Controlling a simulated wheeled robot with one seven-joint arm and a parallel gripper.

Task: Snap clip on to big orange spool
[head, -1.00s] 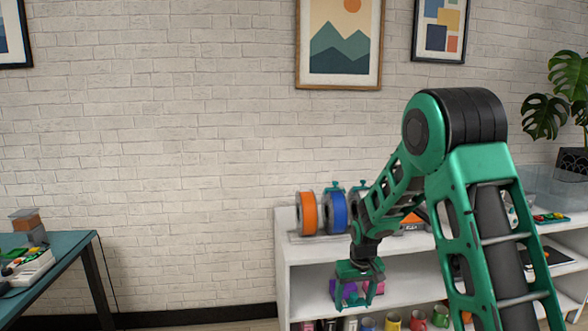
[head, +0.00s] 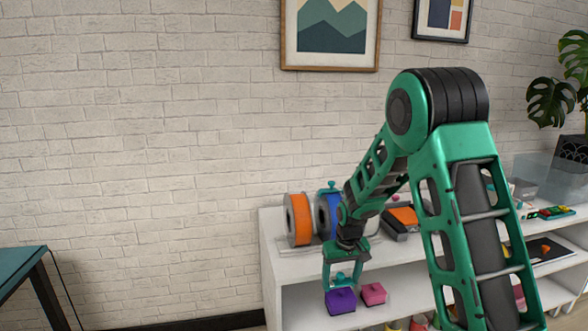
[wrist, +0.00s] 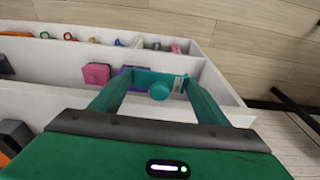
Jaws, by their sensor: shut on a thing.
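The big orange spool (head: 298,220) stands upright at the left end of the shelf unit's top. No clip shows on its rim. My gripper (head: 344,281) hangs in front of the shelf unit, below and to the right of the orange spool. It is shut on a teal clip (wrist: 158,84), which shows between the fingers in the wrist view; the clip looks small in the head view (head: 343,280). The gripper is apart from the spool. The wrist view does not show the spool clearly.
A blue spool (head: 325,217) with a teal clip on top (head: 328,187) stands right beside the orange one. A purple box (head: 341,301) and a pink box (head: 373,294) sit on the lower shelf behind the gripper. The teal table (head: 18,266) is at left.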

